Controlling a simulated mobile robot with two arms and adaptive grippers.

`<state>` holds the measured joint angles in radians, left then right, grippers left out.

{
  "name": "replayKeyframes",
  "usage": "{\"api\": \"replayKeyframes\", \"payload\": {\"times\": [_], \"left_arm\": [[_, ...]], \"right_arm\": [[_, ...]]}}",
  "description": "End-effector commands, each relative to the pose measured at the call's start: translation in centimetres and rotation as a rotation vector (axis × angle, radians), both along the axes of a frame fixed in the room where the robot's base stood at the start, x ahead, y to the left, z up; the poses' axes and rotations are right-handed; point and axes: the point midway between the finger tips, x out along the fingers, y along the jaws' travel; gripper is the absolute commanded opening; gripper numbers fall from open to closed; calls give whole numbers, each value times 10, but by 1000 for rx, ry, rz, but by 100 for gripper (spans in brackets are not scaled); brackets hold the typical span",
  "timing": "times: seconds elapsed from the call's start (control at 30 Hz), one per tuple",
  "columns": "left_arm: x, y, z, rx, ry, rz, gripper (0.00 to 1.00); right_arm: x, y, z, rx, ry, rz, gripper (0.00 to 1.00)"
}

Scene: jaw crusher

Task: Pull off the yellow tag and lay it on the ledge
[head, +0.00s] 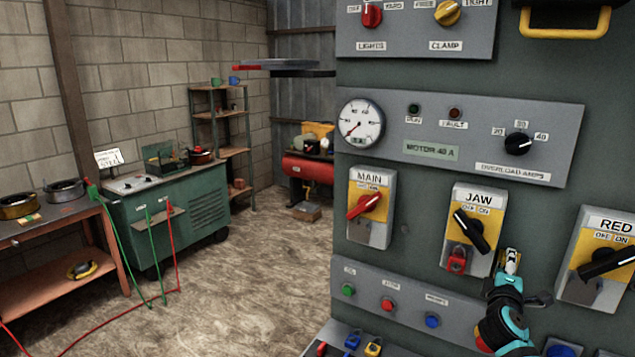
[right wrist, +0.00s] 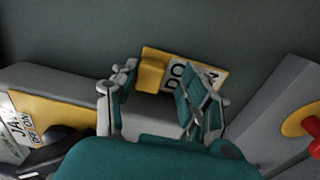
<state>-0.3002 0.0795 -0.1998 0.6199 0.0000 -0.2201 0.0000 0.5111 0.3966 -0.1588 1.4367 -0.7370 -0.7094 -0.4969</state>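The yellow tag (right wrist: 152,72) shows in the right wrist view against the dark panel, with a white label reading "DO N…". My right gripper (right wrist: 160,90) is open, with one finger to the left of the tag and the other overlapping its right part. I cannot tell whether either finger touches it. In the head view my right gripper (head: 512,262) is at the panel between the JAW and RED switches, and mostly hides the tag. A grey ledge (head: 405,346) shows at the bottom edge. My left gripper is not in view.
The JAW switch box (head: 484,205) with a red padlock (head: 456,260) is left of my right gripper; the RED switch box (head: 592,240) is to its right. Red, blue and yellow padlocks (head: 373,347) are on the ledge. Floor to the left is open.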

Motion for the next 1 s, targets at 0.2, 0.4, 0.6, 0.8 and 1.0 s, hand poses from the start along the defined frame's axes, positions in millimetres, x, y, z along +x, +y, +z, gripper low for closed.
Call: {"api": "replayKeyframes", "payload": {"times": [0.2,0.4,0.6,0.8,1.0], "left_arm": [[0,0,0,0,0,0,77],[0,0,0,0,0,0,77],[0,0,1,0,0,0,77],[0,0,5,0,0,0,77],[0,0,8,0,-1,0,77]], "right_arm": [[0,1,-6,4,10,-1,5],[0,0,-5,2,8,-1,0],[-2,1,-4,2,8,0,0],[-9,6,-4,2,8,0,0],[-16,10,-5,2,8,0,0]]}}
